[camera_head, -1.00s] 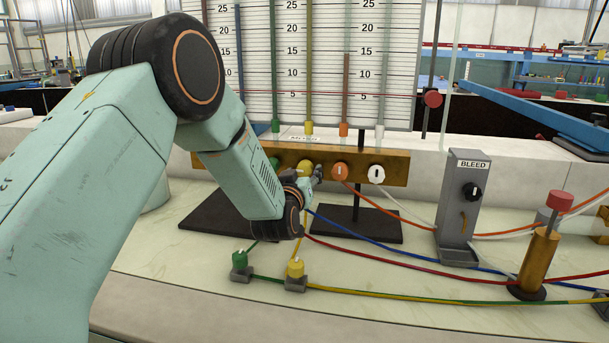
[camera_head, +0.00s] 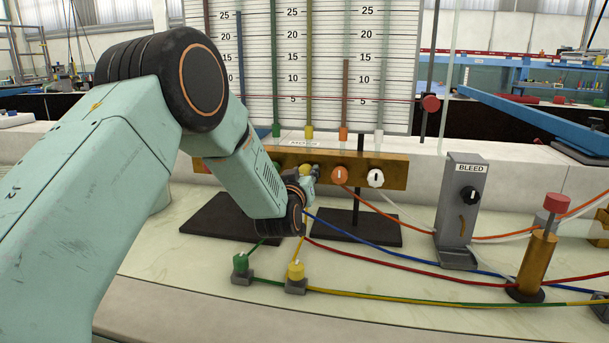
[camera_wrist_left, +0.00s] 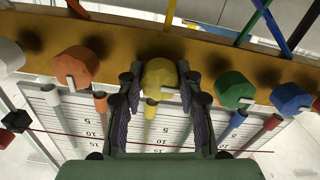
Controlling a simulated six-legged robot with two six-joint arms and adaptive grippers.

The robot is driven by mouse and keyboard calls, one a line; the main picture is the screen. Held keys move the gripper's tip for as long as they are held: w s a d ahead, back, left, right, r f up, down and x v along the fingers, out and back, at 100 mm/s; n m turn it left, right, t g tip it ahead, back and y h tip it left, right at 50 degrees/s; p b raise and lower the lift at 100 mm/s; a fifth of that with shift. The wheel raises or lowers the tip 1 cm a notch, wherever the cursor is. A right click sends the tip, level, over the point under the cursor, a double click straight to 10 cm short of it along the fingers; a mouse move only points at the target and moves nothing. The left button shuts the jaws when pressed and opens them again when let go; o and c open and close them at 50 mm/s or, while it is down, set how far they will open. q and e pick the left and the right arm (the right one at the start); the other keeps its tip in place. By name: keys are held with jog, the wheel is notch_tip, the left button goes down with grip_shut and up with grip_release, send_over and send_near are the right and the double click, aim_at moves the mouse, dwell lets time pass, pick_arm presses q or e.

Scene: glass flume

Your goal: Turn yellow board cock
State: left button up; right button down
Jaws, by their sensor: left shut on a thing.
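The yellow board cock (camera_head: 304,168) is a round knob on the brass bar of the manometer board, partly hidden by my left gripper (camera_head: 312,174). In the left wrist view the yellow cock (camera_wrist_left: 160,76) sits between the two dark fingers of my left gripper (camera_wrist_left: 159,88), which is shut on it. A pale pointer mark shows at the knob's lower right there. The green board cock (camera_wrist_left: 235,88) and the orange board cock (camera_wrist_left: 75,68) flank it, close to the fingers. My right gripper is in neither view.
The white board cock (camera_head: 376,178) is at the bar's right end. Lower yellow (camera_head: 295,271) and green (camera_head: 240,264) cocks stand on the bench with tubes. A grey BLEED post (camera_head: 462,210) and a red-topped brass post (camera_head: 538,250) stand right.

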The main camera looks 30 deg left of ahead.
pick_arm(q)
jog(key=shift+c, duration=1.3)
jog(key=m+p, duration=0.3)
jog(key=shift+m, duration=0.4)
jog(key=m+p, duration=0.3)
jog(key=m, duration=0.1)
jog(key=shift+m, duration=0.3)
jog(key=m+p, duration=0.3)
jog(key=m, duration=0.2)
jog(key=shift+p, duration=0.3)
jog(key=shift+a+m+p, duration=0.1)
jog(key=shift+m+p, duration=0.9)
jog(key=shift+m, duration=1.3)
